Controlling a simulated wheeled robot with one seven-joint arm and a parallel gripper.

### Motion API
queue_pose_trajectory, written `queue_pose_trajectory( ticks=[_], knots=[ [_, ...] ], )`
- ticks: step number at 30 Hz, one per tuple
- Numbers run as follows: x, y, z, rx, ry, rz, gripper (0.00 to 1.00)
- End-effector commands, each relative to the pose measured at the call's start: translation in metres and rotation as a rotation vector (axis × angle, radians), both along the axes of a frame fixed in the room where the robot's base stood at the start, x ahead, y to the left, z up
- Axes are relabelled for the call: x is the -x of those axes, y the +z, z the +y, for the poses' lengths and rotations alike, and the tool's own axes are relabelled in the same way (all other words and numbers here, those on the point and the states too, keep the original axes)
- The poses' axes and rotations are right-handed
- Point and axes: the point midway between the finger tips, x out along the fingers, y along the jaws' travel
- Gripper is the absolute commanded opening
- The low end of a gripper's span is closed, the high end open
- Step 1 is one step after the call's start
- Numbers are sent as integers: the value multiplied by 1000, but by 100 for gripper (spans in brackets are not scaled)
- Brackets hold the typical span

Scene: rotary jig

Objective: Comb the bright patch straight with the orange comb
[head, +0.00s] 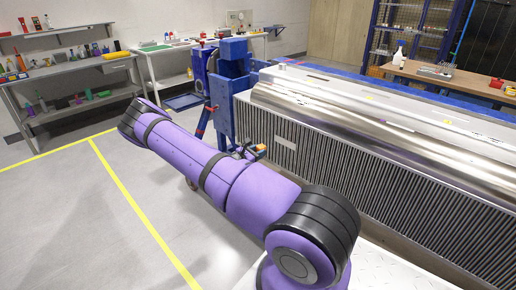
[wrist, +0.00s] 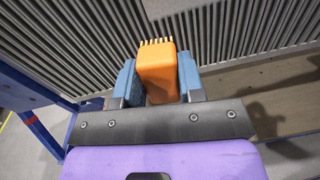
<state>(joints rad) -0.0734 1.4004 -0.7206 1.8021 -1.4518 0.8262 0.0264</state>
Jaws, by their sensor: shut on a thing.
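My gripper (wrist: 156,86) is shut on the orange comb (wrist: 160,72), with blue fingers on both sides of it in the wrist view. The comb's pale teeth point at the finned face (wrist: 230,35) of a large metal unit. Whether the teeth touch the fins I cannot tell. The comb also shows small in the head view (head: 261,148), near the left end of the finned face (head: 350,180). A brighter patch (head: 285,143) shows on the fins just right of the comb in the head view.
The blue jig post (head: 232,90) stands at the unit's left end. Blue frame legs (wrist: 38,115) show at the left in the wrist view. Shelves (head: 75,75) line the left wall. The floor (head: 80,210) at left is clear.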

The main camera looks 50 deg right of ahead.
Motion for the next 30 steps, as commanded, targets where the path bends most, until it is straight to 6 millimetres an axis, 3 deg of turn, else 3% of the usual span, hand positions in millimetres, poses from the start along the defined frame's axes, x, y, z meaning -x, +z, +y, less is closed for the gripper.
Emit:
queue_pose_trajectory(
  ticks=[6, 14, 30],
  knots=[
    [-10, 14, -12, 41, 56, 6, 17],
    [-8, 13, -25, 41, 55, 6, 17],
    [-3, 13, -69, 40, 55, 5, 17]
  ],
)
